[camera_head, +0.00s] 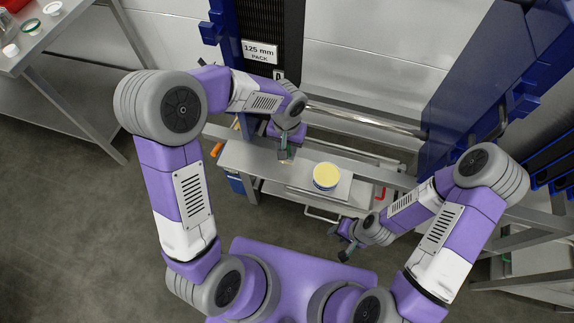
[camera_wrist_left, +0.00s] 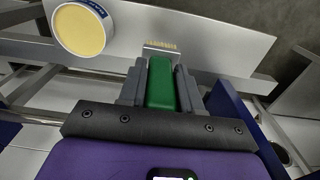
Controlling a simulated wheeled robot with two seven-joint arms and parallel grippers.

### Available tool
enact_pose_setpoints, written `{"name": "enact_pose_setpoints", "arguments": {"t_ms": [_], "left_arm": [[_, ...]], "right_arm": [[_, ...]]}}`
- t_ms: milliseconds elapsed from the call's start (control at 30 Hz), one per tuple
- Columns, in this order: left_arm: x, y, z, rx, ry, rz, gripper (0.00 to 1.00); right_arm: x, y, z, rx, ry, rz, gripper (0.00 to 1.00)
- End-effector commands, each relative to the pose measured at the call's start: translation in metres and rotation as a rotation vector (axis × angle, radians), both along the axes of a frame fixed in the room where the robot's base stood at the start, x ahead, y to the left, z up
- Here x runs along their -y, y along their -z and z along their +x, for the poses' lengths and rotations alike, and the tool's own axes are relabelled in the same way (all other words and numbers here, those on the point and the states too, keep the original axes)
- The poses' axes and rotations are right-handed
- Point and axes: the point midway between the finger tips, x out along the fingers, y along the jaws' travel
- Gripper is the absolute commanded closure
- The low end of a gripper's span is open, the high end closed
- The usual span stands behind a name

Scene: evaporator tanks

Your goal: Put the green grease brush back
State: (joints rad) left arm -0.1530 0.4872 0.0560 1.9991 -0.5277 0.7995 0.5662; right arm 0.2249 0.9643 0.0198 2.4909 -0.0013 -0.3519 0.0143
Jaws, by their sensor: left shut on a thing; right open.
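The green grease brush (camera_wrist_left: 161,82) is between the fingers of my left gripper (camera_wrist_left: 160,85) in the left wrist view, with its pale bristled head pointing away from the palm. My left gripper (camera_head: 286,154) is shut on it over the grey shelf (camera_head: 240,160) in the head view. The arm and gripper hide most of the brush there. My right gripper (camera_head: 347,250) is open and empty, low in front of the shelf's right part.
A tub with yellow contents (camera_head: 326,176) stands on the shelf right of my left gripper; it also shows in the left wrist view (camera_wrist_left: 80,30). A sign reading "125 mm PACK" (camera_head: 260,52) hangs behind. A side table (camera_head: 40,40) with small containers is at upper left.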

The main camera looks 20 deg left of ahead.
Motion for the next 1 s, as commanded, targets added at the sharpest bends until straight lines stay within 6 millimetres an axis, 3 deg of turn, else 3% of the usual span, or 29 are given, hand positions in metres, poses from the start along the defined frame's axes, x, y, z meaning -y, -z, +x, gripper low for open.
{"name": "enact_pose_setpoints", "arguments": {"t_ms": [100,333,533,933,967,1000], "left_arm": [[-0.001,0.024,-0.001,-0.004,-0.001,0.001,1.0],[0.0,0.042,0.0,-0.001,-0.002,0.0,1.0],[-0.001,0.07,0.0,-0.002,-0.001,0.0,1.0],[0.0,0.075,0.0,0.001,-0.001,0.0,1.0],[0.0,0.074,0.0,0.001,-0.001,0.0,0.62],[0.0,0.074,0.0,0.001,-0.001,0.0,0.56]], "right_arm": [[0.0,0.008,0.0,0.001,0.0,0.0,0.57],[0.0,0.013,0.0,0.001,0.0,0.0,0.57],[0.0,0.022,0.0,0.0,0.0,0.0,0.57],[0.0,0.026,0.0,0.0,0.0,0.0,0.57],[0.0,0.025,0.0,0.0,0.0,0.0,0.57],[0.0,0.024,0.0,0.0,0.0,0.0,0.57]]}}
